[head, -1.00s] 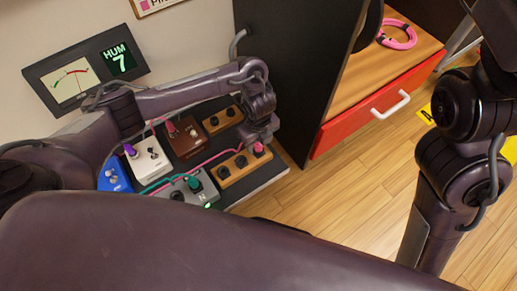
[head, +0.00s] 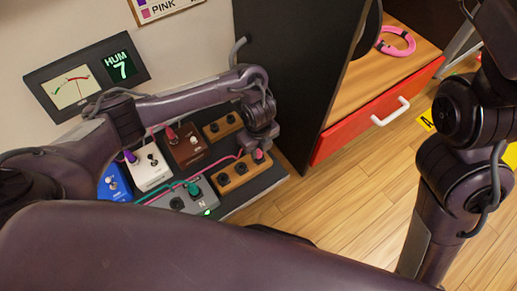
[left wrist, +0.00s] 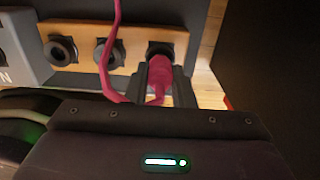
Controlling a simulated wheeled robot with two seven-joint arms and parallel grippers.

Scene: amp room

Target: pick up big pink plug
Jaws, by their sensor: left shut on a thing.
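The big pink plug (head: 259,155) is at the right end of a wooden socket block (head: 225,184) on the dark pedal board. In the left wrist view the plug (left wrist: 159,76) is at the rightmost socket of the block (left wrist: 85,31), with its pink cable looping up beside it. My left gripper (head: 260,147) is shut on the plug, its fingers (left wrist: 160,85) on either side of it. The plug's tip is hidden, so I cannot tell how deep it sits. My right arm shows at the right, but its gripper is out of view.
White (head: 150,172), brown (head: 187,148), blue (head: 113,183) and grey (head: 196,206) pedals crowd the board, with a teal plug and cable. A black cabinet side (head: 290,80) rises just right of my left gripper. Wooden floor lies to the right.

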